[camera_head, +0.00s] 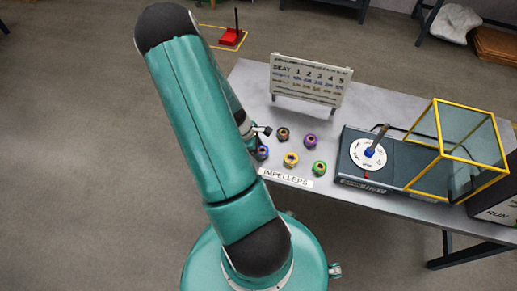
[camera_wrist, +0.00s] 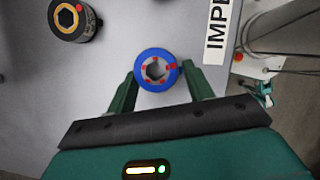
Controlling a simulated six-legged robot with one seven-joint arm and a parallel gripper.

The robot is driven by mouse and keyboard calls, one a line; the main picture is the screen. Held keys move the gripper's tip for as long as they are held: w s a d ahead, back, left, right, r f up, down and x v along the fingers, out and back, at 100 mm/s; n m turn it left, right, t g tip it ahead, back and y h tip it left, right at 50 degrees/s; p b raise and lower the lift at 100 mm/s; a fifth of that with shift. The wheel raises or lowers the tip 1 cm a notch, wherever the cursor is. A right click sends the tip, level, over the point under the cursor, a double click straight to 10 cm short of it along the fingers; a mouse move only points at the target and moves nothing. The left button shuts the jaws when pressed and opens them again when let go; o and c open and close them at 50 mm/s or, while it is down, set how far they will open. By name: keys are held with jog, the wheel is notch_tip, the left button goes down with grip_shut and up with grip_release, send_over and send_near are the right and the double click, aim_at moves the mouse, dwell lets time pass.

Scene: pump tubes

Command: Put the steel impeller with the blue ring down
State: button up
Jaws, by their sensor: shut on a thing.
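The steel impeller with the blue ring (camera_head: 262,153) is at the table's left side, partly hidden by my arm in the head view. In the wrist view the blue-ringed impeller (camera_wrist: 143,57) is seen from above, with a hexagonal hole and red marks on its top. My gripper (camera_wrist: 158,76) has its two green fingers on either side of it and is shut on it. The impeller looks upright. I cannot tell whether its bottom touches the table. The fingertips are mostly hidden in the head view.
Black (camera_head: 283,134), purple (camera_head: 309,141), yellow (camera_head: 290,159) and green (camera_head: 318,168) impellers stand close by. An IMPELLERS label (camera_head: 286,178) lies in front. A seat chart (camera_head: 310,80) stands behind. A pump unit (camera_head: 350,160) and a yellow-framed guard (camera_head: 437,125) are at right.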

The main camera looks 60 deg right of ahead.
jog(key=shift+f, duration=0.2)
jog(key=o, duration=1.2)
jog(key=shift+r, duration=0.1)
jog(key=v, duration=1.2)
jog(key=shift+w+r, duration=0.1)
jog(key=shift+r, duration=0.05)
